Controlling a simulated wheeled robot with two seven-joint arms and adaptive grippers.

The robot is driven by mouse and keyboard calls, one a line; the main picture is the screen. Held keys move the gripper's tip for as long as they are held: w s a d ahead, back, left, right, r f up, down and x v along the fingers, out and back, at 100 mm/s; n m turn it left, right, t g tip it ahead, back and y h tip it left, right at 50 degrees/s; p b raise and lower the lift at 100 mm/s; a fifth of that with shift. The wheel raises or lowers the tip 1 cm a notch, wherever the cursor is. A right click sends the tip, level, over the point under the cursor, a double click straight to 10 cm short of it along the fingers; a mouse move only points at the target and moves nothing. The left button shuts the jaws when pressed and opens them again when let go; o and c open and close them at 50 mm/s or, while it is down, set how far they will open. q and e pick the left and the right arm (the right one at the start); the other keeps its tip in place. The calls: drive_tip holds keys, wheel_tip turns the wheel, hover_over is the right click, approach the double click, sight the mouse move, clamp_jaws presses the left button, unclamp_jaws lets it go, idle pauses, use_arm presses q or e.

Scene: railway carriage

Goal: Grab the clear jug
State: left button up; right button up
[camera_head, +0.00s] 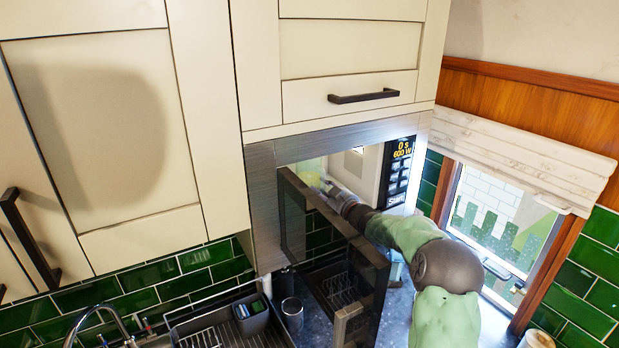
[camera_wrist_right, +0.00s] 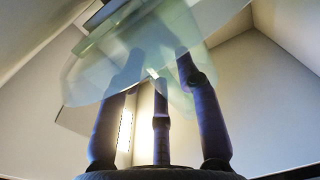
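The clear jug (camera_wrist_right: 145,60) is a pale, see-through greenish vessel in the upper middle of the right wrist view. It looks tilted in that view. In the head view, a pale greenish patch of it (camera_head: 311,170) shows inside the open microwave, partly hidden. My right gripper (camera_head: 334,190) reaches into the microwave beside it. In the wrist view, the dark fingers of my right gripper (camera_wrist_right: 160,75) overlap the jug, with their tips seen through the clear wall. Whether they grip it I cannot tell. My left gripper is not in view.
The microwave door (camera_head: 333,245) hangs open on the near left of my right arm. The microwave's control panel (camera_head: 397,168) is to the right of the opening. Cupboards (camera_head: 110,130) stand above and left. Below are a dish rack (camera_head: 215,325) and a dark cup (camera_head: 292,312).

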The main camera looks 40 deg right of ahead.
drive_tip(key=shift+s, duration=0.1)
clamp_jaws()
drive_tip(key=shift+r, duration=0.2)
drive_tip(key=shift+r, duration=0.1)
